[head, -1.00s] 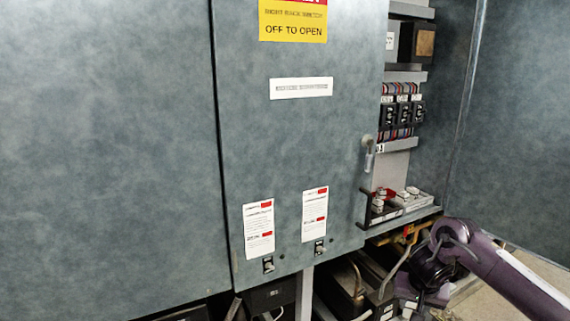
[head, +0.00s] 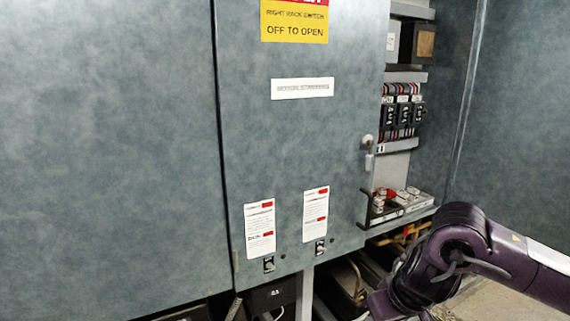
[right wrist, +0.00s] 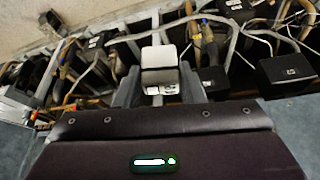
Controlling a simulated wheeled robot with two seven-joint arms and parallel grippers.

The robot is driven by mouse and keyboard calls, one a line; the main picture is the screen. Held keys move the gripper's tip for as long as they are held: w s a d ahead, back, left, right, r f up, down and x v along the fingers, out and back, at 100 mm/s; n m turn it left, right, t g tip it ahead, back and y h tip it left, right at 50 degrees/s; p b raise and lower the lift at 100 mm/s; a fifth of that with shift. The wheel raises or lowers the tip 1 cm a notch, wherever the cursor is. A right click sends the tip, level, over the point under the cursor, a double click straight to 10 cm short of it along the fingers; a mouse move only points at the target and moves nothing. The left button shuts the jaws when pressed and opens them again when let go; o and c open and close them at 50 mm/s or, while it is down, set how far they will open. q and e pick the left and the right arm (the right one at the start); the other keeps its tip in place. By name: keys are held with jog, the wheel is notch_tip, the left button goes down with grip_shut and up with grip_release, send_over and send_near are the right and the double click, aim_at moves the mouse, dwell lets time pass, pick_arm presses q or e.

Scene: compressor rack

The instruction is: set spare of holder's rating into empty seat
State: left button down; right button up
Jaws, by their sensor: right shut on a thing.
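In the right wrist view my right gripper (right wrist: 158,88) is shut on a pale fuse-like cartridge (right wrist: 158,57) with a dark grey band and small print, too small to read. In the head view my right arm comes in from the lower right, and its fingers are out of frame. Black fuse holders (head: 403,113) stand in a row inside the open cabinet bay. I cannot tell which seat is empty or read any rating. My left gripper is not in view.
A closed grey door (head: 290,140) with warning and instruction labels covers the middle. An open door panel (head: 515,120) stands at the right. Under the cabinet are cables and black boxes (head: 270,296); the right wrist view shows cables and black boxes (right wrist: 285,72) around the held cartridge.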

jog(key=s+f+n+y, duration=0.1)
jog(key=s+f+n, duration=0.15)
jog(key=s, duration=0.65)
notch_tip(320, 180, down, 14)
jog(key=b, duration=1.4)
jog(key=shift+w+d+f+b, duration=0.2)
jog(key=shift+w+b, duration=0.1)
jog(key=shift+w, duration=0.1)
jog(key=shift+a, duration=0.1)
